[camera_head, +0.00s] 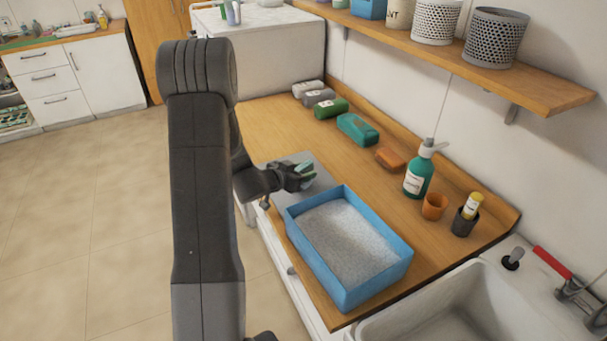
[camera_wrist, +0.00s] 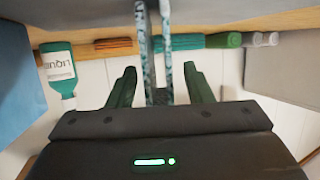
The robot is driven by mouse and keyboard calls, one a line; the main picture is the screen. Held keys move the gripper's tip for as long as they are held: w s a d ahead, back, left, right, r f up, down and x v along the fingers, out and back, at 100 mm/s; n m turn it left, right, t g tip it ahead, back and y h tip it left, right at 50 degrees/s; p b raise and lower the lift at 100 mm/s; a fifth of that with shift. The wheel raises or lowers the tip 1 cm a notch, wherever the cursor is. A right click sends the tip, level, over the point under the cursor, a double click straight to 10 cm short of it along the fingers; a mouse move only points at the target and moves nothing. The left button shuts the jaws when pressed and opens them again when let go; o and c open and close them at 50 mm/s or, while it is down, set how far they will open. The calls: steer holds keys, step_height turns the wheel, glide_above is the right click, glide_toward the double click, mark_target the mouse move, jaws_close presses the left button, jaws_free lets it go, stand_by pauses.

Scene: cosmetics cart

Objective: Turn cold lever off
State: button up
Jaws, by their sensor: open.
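A red lever (camera_head: 552,262) stands at the sink's back right corner, beside a metal tap (camera_head: 580,294) cut off by the picture's right edge. I cannot make out a separate cold lever. My gripper (camera_head: 303,172) is open above a grey mat (camera_head: 318,168), behind the blue tray and well to the left of the tap. In the wrist view the dark green fingers (camera_wrist: 160,73) stand apart. Two thin speckled strips (camera_wrist: 167,48) show between them; I cannot tell what they are. No lever shows in the wrist view.
A blue tray (camera_head: 399,267) of grey granules stands between my gripper and the white sink (camera_head: 405,315). A green pump bottle (camera_head: 418,178), an orange cup (camera_head: 433,206) and a dark holder (camera_head: 465,222) line the back. A wooden shelf (camera_head: 535,90) overhangs the counter.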

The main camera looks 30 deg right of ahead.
steer(key=shift+w+d+f, duration=0.15)
steer(key=shift+d, duration=0.3)
jaws_close()
